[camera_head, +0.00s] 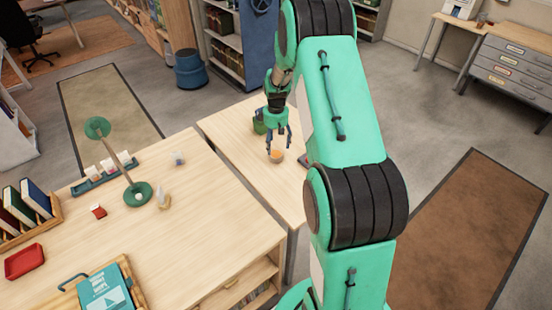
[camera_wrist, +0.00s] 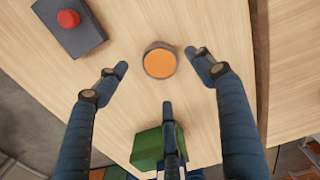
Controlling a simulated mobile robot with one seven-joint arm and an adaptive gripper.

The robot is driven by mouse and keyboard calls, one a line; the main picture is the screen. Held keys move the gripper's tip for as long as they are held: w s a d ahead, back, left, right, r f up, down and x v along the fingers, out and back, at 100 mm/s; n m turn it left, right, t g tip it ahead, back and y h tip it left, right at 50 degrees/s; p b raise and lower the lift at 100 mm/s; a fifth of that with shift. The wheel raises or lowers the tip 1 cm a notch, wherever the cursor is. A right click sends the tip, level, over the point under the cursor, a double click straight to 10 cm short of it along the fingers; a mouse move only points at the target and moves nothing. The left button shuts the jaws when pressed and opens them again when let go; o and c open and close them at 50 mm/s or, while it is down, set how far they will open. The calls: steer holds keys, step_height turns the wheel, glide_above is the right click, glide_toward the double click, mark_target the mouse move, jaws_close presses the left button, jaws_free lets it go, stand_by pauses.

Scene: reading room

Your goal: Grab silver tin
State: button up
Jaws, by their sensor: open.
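A small round tin with an orange top and a greyish rim (camera_wrist: 160,62) stands on the light wooden table. It also shows in the head view (camera_head: 277,157), just below my fingertips. It is the only thing near the gripper that fits the silver tin, though its side looks dull grey-brown. My gripper (camera_head: 278,141) is above it, pointing down. In the wrist view its fingers (camera_wrist: 156,66) are spread wide around the tin's outline, with one on the left, one on the right and one below. The gripper is open and holds nothing. Contact with the tin is not visible.
A green box (camera_wrist: 148,148) stands close to the lower finger. A dark box with a red knob (camera_wrist: 70,20) lies at the upper left in the wrist view. A larger desk (camera_head: 190,235) with books and small items stands on the left, across a narrow gap.

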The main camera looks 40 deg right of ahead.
mark_target(276, 154)
steer(key=shift+f, duration=0.75)
steer(key=shift+f, duration=0.1)
steer(key=shift+f+b, duration=0.85)
steer(key=shift+f, duration=1.65)
steer(key=c, duration=1.3)
